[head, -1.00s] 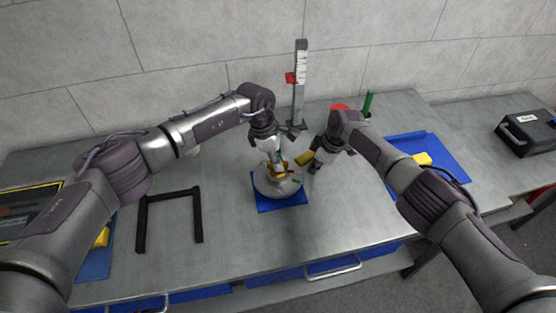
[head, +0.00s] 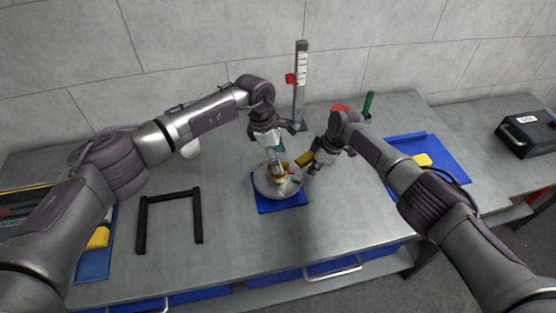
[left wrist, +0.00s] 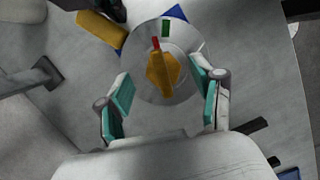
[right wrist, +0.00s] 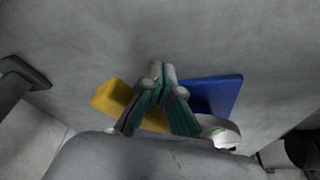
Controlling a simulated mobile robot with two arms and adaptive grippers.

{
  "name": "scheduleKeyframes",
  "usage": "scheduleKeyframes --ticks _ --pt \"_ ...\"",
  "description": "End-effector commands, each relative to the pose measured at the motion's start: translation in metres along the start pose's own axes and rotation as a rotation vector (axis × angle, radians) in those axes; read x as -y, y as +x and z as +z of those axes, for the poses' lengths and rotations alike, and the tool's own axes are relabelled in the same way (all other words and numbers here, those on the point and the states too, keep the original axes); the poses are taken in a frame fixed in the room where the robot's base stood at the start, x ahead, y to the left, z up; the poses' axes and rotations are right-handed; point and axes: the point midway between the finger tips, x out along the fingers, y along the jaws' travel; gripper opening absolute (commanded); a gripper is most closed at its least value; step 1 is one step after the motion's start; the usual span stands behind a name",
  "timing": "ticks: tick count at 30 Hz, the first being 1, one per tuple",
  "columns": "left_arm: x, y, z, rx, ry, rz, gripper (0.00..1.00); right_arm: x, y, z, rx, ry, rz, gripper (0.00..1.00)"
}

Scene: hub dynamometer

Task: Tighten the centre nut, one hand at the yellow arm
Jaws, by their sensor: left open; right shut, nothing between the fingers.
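The hub (head: 264,188) is a round silver disc on a blue base (head: 283,206). The gold centre nut (head: 279,172) is on top; in the left wrist view the nut (left wrist: 163,72) has a red mark beside it and a green mark lies on the disc rim. My left gripper (head: 275,157) is open above the nut, its fingers (left wrist: 163,92) apart and empty. The yellow arm (head: 304,158) sticks out at the hub's back right. My right gripper (head: 315,168) is beside it; in the right wrist view its shut fingers (right wrist: 158,85) cross in front of the yellow arm (right wrist: 112,97), contact unclear.
A gauge post (head: 300,85) with a red slider stands behind the hub. A black frame (head: 170,196) lies at left. Blue trays with yellow items sit left and right (head: 440,150). A green upright item (head: 369,104) stands behind my right arm. The front table middle is clear.

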Motion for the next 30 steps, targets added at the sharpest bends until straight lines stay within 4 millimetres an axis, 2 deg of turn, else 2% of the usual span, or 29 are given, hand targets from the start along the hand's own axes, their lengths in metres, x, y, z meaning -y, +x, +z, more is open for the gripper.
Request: scheduleKeyframes --ticks 15,30 --pt "-0.001 -0.048 0.012 0.001 0.001 0.002 0.67 0.0 0.0 0.0 0.0 0.0 0.0 0.0" --pt "0.0 -0.05 0.013 0.0 0.0 0.0 0.67 0.002 0.0 0.002 0.0 0.001 -0.001 0.0"
